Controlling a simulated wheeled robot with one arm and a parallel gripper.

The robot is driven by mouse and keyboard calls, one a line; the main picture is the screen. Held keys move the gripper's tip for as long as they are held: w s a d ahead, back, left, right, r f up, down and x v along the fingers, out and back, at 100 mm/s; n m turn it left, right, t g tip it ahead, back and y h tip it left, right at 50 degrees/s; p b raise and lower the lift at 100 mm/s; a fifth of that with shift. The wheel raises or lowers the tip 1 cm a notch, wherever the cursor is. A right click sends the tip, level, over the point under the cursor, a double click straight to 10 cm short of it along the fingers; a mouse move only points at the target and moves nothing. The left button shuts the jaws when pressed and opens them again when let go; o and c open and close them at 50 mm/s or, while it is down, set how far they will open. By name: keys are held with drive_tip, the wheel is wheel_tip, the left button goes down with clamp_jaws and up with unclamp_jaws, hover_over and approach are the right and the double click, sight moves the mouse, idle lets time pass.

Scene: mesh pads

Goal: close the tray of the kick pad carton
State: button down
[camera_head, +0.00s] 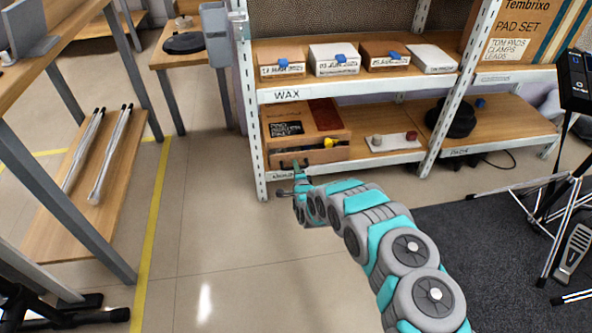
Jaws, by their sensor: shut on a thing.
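The kick pad carton (318,117), a brown box with a dark red patch on top and a dark printed label, stands at the left end of the lower shelf. Its tray (325,155) shows as a low brown front at the carton's base, by the shelf's front edge. How far it stands out is hard to tell. My gripper (296,168) reaches up from the floor side to the left part of the tray front and is shut at its handle. The fingertips are small, and the handle is mostly hidden behind them.
A white tray with small round pieces (393,141) and a black round pad (451,118) lie right of the carton. Several small boxes (333,59) line the shelf above. A shelf post (248,120) stands close left. The floor (225,240) in front is clear.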

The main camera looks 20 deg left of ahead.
drive_tip(key=shift+r+b+x, duration=0.15)
drive_tip(key=shift+x, duration=0.65)
drive_tip(key=shift+r+b+x, duration=0.15)
drive_tip(key=shift+x, duration=0.6)
drive_tip(key=c, duration=1.1)
unclamp_jaws()
drive_tip(key=shift+w+a, duration=0.1)
drive_tip(key=shift+v, duration=3.9)
